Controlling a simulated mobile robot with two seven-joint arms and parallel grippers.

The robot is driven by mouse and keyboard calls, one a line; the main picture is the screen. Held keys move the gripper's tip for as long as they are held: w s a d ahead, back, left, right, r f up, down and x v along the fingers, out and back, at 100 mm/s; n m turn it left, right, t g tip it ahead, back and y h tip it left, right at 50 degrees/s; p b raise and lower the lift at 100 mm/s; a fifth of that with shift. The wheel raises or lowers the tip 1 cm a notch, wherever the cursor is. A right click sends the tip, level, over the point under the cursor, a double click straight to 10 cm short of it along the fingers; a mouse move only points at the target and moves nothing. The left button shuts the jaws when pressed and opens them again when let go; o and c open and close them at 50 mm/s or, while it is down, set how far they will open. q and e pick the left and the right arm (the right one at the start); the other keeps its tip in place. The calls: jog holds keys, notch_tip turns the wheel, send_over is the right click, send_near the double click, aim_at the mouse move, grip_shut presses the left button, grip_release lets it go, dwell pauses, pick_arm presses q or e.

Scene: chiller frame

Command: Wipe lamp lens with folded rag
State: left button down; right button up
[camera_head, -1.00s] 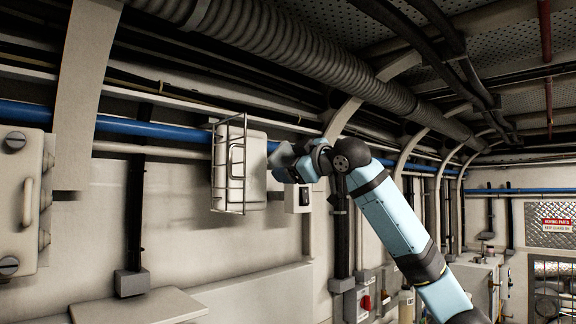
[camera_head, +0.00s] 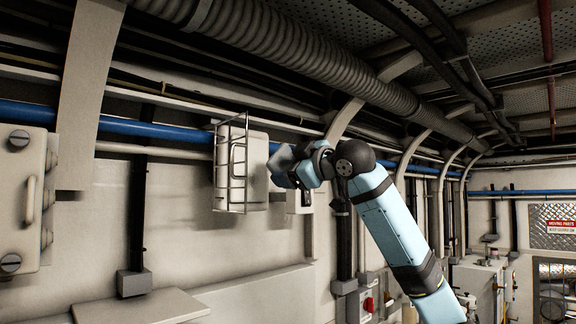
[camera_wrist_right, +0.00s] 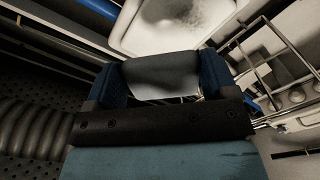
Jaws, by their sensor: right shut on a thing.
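The lamp (camera_head: 257,170) is a pale box on the wall at centre left in the head view. Its wire cage (camera_head: 232,165) stands at its left side. My right gripper (camera_head: 281,166) is at the lamp's right side; the head view does not show whether it touches. In the right wrist view, the gripper's blue fingers (camera_wrist_right: 162,82) are shut on a grey folded rag (camera_wrist_right: 162,72). The pale lamp lens (camera_wrist_right: 175,22), with a dark speckled smudge, lies just beyond the rag. Any contact between rag and lens is hidden. My left gripper is not in view.
A blue pipe (camera_head: 180,131) runs along the wall behind the lamp. A small box (camera_head: 300,198) sits close below my right gripper. A large ribbed duct (camera_head: 290,55) runs overhead. A bench ledge (camera_head: 150,306) is below left.

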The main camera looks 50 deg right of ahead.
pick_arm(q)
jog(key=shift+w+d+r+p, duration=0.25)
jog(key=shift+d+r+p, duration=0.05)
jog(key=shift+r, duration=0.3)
pick_arm(e)
jog(key=shift+w+a+f, duration=0.8)
jog(key=shift+w, duration=0.4)
jog(key=shift+w+a+f, duration=0.75)
jog(key=shift+w+f, duration=0.05)
jog(key=shift+w, duration=0.35)
jog(key=shift+w+a+f, duration=0.8)
jog(key=shift+w, duration=0.4)
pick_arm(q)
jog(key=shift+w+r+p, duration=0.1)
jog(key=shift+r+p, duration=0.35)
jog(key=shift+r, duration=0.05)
pick_arm(e)
jog(key=shift+w+d, duration=0.1)
jog(key=shift+w, duration=0.9)
